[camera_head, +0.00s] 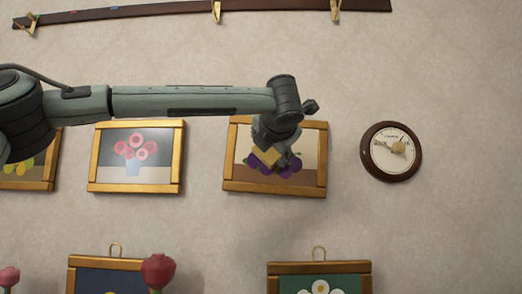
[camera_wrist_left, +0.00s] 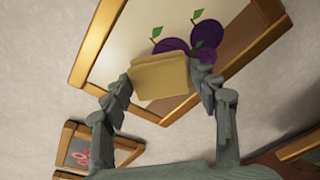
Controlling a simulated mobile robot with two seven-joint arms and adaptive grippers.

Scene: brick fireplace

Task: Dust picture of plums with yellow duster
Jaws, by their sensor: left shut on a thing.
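The picture of plums (camera_head: 315,152) hangs on the wall in a gold frame, right of centre in the head view. My left gripper (camera_head: 270,155) is in front of it and hides part of the plums. In the left wrist view the gripper (camera_wrist_left: 162,80) is shut on the yellow duster (camera_wrist_left: 160,78), a pale yellow block held between both fingers. The picture of plums (camera_wrist_left: 125,45) fills the upper part of that view, with purple plums and green leaves just beyond the duster. I cannot tell whether the duster touches the picture. My right gripper is not in view.
A picture of pink flowers (camera_head: 157,175) hangs to the left, and a round clock (camera_head: 368,170) to the right. A dark rail with brass hooks (camera_head: 150,16) runs above. More framed pictures, one with a white flower (camera_head: 320,288), and a red flower-like object (camera_head: 158,270) are below.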

